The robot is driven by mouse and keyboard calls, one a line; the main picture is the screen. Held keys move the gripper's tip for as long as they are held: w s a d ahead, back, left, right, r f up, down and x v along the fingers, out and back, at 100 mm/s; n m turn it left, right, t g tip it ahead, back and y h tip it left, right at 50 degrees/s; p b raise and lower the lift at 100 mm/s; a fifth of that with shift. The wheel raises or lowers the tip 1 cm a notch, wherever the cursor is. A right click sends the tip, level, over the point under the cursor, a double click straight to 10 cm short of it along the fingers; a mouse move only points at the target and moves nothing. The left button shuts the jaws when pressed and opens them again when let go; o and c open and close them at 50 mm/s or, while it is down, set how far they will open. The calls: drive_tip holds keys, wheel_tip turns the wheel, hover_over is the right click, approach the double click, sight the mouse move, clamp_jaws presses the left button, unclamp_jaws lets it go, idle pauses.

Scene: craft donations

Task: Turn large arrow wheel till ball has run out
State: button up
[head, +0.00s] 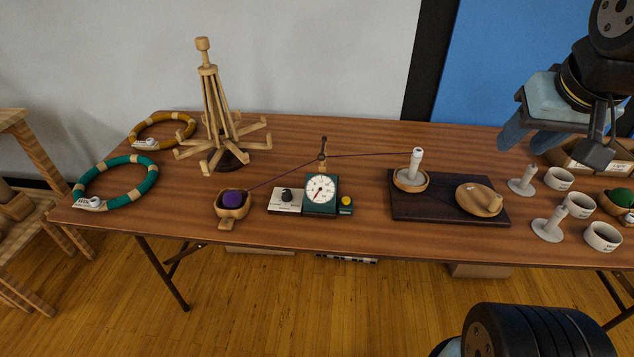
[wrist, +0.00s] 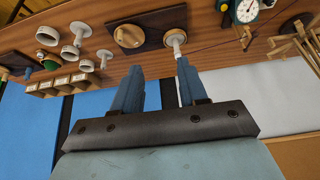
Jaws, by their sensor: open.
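The wooden wheel (head: 477,203) with an upright knob lies at the right of a dark board (head: 435,210); it also shows in the wrist view (wrist: 128,36). I cannot make out an arrow on it. At the board's left, a wooden dish (head: 404,184) carries a white spool (head: 415,164), also in the wrist view (wrist: 175,38). A purple yarn ball (head: 232,199) sits in a wooden bowl (head: 233,212). Its thread runs over a guide post (head: 322,157) to the spool. My gripper (head: 528,137) is open and empty, above the table's right rear, apart from the wheel; its fingers show in the wrist view (wrist: 159,68).
A dial counter (head: 320,195) with a switch box (head: 285,201) stands mid-table. A wooden swift (head: 211,115) and two ring skeins, teal (head: 118,182) and mustard (head: 163,131), are at left. White cups (head: 578,205) and white spools (head: 548,230) stand right of the board.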

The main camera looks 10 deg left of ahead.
drive_tip(key=shift+o, duration=1.4)
drive_tip(key=shift+w, duration=0.15)
drive_tip(key=g, duration=0.6)
hover_over(498, 196)
drive_tip(key=shift+n, duration=0.4)
wheel_tip(498, 196, down, 26)
drive_tip(key=shift+f, duration=4.75)
